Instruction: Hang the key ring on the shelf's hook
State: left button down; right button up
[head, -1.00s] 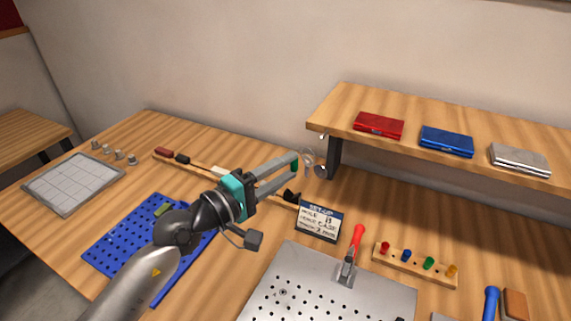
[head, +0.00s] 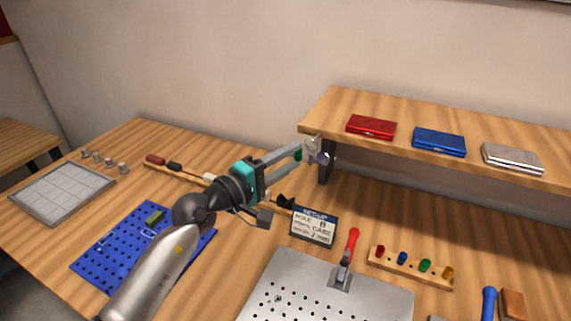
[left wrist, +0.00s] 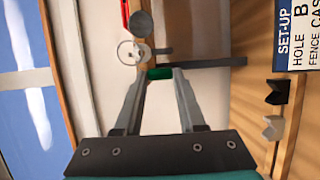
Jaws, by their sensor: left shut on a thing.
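My left gripper (head: 303,149) is at the left end of the wooden shelf (head: 318,115), just under its board. It is shut on the key ring's green tag, which shows between the fingertips in the left wrist view (left wrist: 160,73). The key ring (left wrist: 122,51), a thin metal loop with a grey round piece (left wrist: 140,23) and a grey bar, sits just beyond the fingertips against the shelf end. In the head view the metal pieces (head: 322,157) hang below the shelf edge. The hook is not clearly visible there; I cannot tell whether the loop is around it. My right gripper is not in view.
Red (head: 371,127), blue (head: 438,141) and silver (head: 512,157) cases lie on the shelf. A dark bracket (head: 327,168) stands close beside the fingertips. A set-up sign (head: 314,226), a red-handled clamp (head: 352,244) and a peg strip (head: 411,267) stand on the table below.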

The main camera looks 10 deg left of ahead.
pick_arm(q)
jog(key=shift+w+d+f+b, duration=0.15)
jog(key=shift+w+f+b, duration=0.1)
jog(key=shift+w+b, duration=0.35)
jog(key=shift+w+d+f+b, duration=0.1)
jog(key=shift+w+f+b, duration=0.2)
jog(key=shift+w, duration=0.5)
jog(key=shift+c, duration=2.1)
grip_release()
